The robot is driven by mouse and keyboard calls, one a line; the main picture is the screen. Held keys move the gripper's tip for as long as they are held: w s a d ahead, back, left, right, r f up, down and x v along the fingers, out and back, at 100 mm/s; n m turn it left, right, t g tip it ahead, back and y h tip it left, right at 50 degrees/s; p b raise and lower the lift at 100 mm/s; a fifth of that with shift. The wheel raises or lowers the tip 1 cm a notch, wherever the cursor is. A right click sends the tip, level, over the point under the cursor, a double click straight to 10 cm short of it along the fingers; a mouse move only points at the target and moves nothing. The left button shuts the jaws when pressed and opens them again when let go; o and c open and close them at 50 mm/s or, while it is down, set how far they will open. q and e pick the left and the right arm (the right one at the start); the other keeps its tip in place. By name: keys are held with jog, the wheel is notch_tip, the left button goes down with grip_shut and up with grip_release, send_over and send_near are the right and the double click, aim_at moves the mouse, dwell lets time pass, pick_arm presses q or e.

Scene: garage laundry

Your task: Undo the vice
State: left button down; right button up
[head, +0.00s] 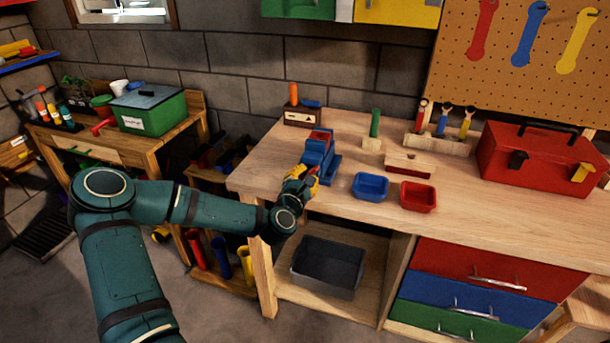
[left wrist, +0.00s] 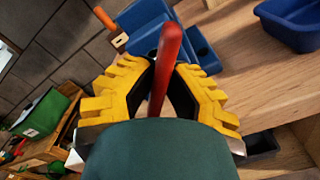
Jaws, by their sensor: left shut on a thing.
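A blue vice (head: 318,157) with a red part on top stands near the left end of the wooden workbench (head: 262,160). My left gripper (head: 305,176) is at the vice's front. In the left wrist view the yellow fingers of my left gripper (left wrist: 160,75) are shut on a red bar, the vice handle (left wrist: 168,50), which stands out between them. The blue vice body (left wrist: 150,22) shows behind the handle. The vice jaws are partly hidden, and I cannot tell how far apart they are. My right gripper is in neither view.
A blue tray (head: 370,187) and a red tray (head: 418,197) sit right of the vice. A red toolbox (head: 530,160) stands farther right. A small wooden block (head: 300,117) with an orange-handled tool stands behind the vice. A dark bin (head: 328,264) lies on the shelf below.

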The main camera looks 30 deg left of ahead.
pick_arm(q)
jog(key=shift+w+a+r+n, duration=0.1)
jog(key=shift+w+r+n, duration=0.1)
jog(key=shift+r+n, duration=0.25)
jog(key=c, duration=1.3)
grip_release()
jog(key=o, duration=0.3)
jog(key=shift+w+f, duration=0.15)
jog(key=shift+f, duration=0.05)
jog(key=shift+w+f, duration=0.1)
jog(key=shift+f, duration=0.05)
jog(key=shift+s, duration=0.25)
jog(key=shift+s+f, duration=0.1)
jog(key=shift+s, duration=0.2)
jog(key=v, duration=1.1)
jog(key=shift+d, duration=0.25)
